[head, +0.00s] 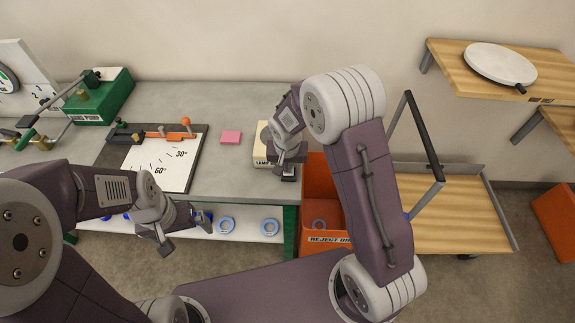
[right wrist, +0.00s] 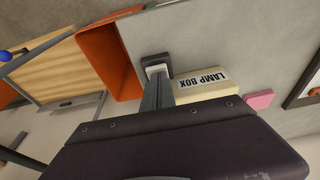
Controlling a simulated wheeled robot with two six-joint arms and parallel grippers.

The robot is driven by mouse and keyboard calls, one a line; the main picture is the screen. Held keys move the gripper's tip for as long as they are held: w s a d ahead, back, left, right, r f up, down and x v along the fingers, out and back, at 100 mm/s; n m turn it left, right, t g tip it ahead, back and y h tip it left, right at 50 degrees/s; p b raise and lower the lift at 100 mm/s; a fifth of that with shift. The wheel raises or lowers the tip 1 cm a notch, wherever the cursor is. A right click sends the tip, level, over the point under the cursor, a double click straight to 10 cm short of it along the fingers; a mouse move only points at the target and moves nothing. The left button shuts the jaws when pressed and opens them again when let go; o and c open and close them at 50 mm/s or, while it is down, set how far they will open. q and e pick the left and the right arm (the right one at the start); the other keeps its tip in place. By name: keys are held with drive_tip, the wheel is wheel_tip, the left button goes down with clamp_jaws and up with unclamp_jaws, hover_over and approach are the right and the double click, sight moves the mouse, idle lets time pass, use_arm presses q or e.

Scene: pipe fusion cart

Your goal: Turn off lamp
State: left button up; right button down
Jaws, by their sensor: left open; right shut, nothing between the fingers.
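The cream lamp box (head: 259,159) sits near the right end of the grey bench. My right gripper (head: 288,173) is shut and empty, over the box's right side, and hides much of its top. In the right wrist view the labelled lamp box (right wrist: 208,82) lies just beside my shut right fingers (right wrist: 156,64); I cannot tell whether they touch it. A lamp's glow or a switch cannot be made out. My left gripper (head: 180,231) is open and empty in front of the bench's front edge.
An orange reject bin (head: 318,170) stands right of the bench. A pink pad (head: 231,138) and an angle board (head: 160,165) lie left of the box. A green hand pump (head: 100,100) is at the back left. A wooden cart (head: 450,225) stands at the right.

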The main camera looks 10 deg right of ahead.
drive_tip(key=shift+s+f+b, duration=0.2)
drive_tip(key=shift+f+b, duration=0.4)
drive_tip(key=shift+b, duration=0.2)
drive_tip(key=shift+s+a+r, duration=0.1)
drive_tip(key=shift+s+r, duration=0.1)
drive_tip(key=shift+r, duration=0.1)
drive_tip(key=shift+w+p, duration=0.5)
drive_tip(key=shift+w+d+r, duration=0.15)
drive_tip(key=shift+w+d, duration=0.1)
drive_tip(key=shift+w, duration=0.1)
